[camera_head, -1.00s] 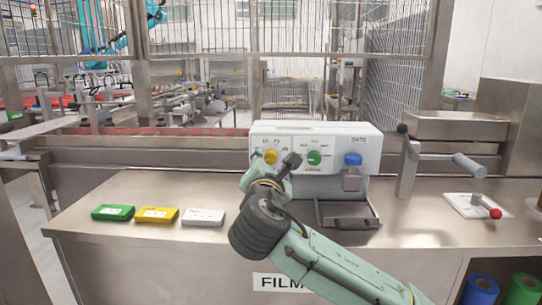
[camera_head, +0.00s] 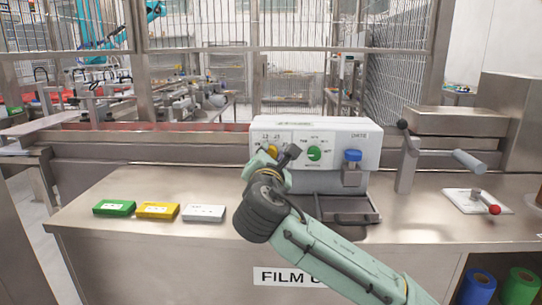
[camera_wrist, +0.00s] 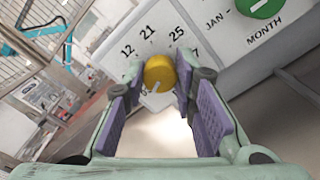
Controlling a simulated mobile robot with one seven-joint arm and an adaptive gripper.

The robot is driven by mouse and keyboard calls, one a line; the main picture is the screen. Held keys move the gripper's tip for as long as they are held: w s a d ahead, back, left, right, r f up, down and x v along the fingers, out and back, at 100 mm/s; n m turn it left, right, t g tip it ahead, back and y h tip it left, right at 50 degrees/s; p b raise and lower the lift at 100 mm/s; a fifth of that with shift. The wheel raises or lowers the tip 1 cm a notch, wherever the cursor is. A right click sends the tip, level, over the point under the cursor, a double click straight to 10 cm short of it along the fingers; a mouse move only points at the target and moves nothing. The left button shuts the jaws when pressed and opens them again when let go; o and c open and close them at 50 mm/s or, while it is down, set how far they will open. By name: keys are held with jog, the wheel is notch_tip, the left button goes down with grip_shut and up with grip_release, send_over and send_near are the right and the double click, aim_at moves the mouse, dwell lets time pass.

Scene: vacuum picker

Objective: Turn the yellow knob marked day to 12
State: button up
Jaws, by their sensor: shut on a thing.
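The yellow knob (camera_wrist: 158,73) sits on the white panel of the date machine (camera_wrist: 122,35), between the fingertips of my gripper (camera_wrist: 163,80) in the wrist view. My gripper is shut on the knob, with a purple-padded finger on each side. The printed numbers 12, 21, 25 and one ending in 7 show around the knob; others are hidden. A pale mark on the knob's face runs toward the lower left of the wrist view, away from the 12. In the head view the knob (camera_head: 273,149) is partly hidden behind my gripper (camera_head: 273,155).
A green knob (camera_head: 314,153) marked month is right of the yellow one, then a blue-topped part (camera_head: 352,155). A black tray (camera_head: 352,218) lies below. Green (camera_head: 114,208), yellow (camera_head: 158,210) and white (camera_head: 203,213) boxes lie left on the steel table.

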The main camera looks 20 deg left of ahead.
grip_shut()
jog(key=shift+f, duration=0.1)
jog(key=m+b, duration=0.1)
jog(key=m, duration=0.2)
jog(key=shift+f+b, duration=0.1)
jog(key=shift+b, duration=0.3)
jog(key=shift+m+b, duration=0.5)
jog(key=shift+m, duration=6.8)
